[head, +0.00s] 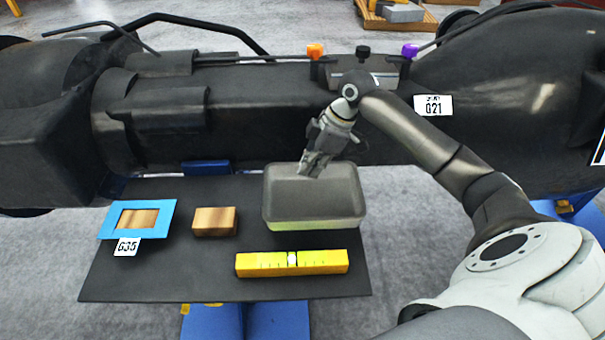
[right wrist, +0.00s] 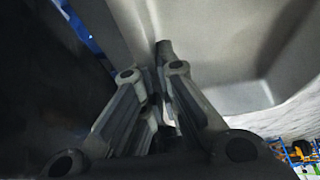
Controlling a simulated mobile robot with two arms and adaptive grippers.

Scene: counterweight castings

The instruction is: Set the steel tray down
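The steel tray (head: 315,207) is a grey, open, empty tray with rounded corners. It is over the right part of the dark table top (head: 150,275) and looks about level. Whether its base touches the table cannot be told. My right gripper (head: 312,168) reaches down to the tray's far rim, its fingers close together on the wall. In the right wrist view, the fingers (right wrist: 160,95) meet at the grey wall of the tray (right wrist: 225,55); the exact contact is partly hidden. My left gripper is not in view.
A yellow spirit level (head: 291,262) lies just in front of the tray. A wooden block (head: 214,221) is to its left, then a blue frame (head: 163,207) with a G35 tag. A large black casting (head: 250,110) stands behind. The table's front left is clear.

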